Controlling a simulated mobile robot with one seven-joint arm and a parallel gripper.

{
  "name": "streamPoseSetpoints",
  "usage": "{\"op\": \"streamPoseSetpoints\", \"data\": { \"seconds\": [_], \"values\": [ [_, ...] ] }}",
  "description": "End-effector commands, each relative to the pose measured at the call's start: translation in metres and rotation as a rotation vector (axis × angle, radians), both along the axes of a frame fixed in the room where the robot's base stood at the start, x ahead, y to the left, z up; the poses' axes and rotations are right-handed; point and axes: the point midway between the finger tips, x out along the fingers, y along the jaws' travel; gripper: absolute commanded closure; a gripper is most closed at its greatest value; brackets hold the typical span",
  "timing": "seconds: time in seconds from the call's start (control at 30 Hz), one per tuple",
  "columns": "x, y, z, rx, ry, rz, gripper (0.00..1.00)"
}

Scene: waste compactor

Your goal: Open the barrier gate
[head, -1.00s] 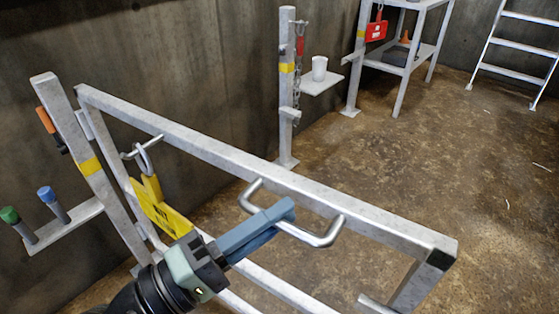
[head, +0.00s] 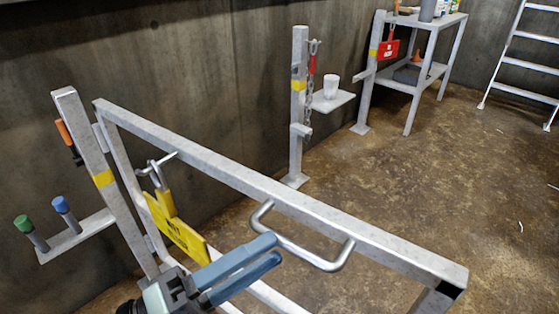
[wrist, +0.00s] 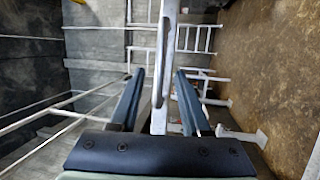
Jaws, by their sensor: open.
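The barrier gate (head: 215,164) is a grey metal frame next to a post (head: 87,143) with a yellow band. A bent bar handle (head: 316,258) sticks out from its top rail. My gripper (head: 277,249) is open, with blue-grey fingers tilted up towards the handle's left part. In the wrist view the handle (wrist: 163,65) lies ahead, between the two spread fingers of my gripper (wrist: 158,73); I cannot tell whether they touch it.
A second post (head: 298,120) with a chain stands behind, beside a small shelf holding a white cup (head: 331,86). A shelf rack (head: 411,88) and a ladder (head: 519,62) stand farther back.

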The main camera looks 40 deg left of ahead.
Motion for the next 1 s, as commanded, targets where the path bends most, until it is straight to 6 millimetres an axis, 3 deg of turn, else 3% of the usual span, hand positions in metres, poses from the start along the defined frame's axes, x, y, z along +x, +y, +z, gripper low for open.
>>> {"op": "streamPoseSetpoints", "data": {
  "seconds": [0.2,0.4,0.6,1.0],
  "values": [
    [-0.049,0.012,-0.006,-0.003,0.000,0.006,0.53],
    [-0.079,0.018,-0.012,-0.002,-0.001,0.003,0.53],
    [-0.089,0.020,-0.015,-0.001,-0.002,0.001,0.53],
    [-0.089,0.020,-0.015,0.001,-0.001,0.001,0.53]
  ]
}}
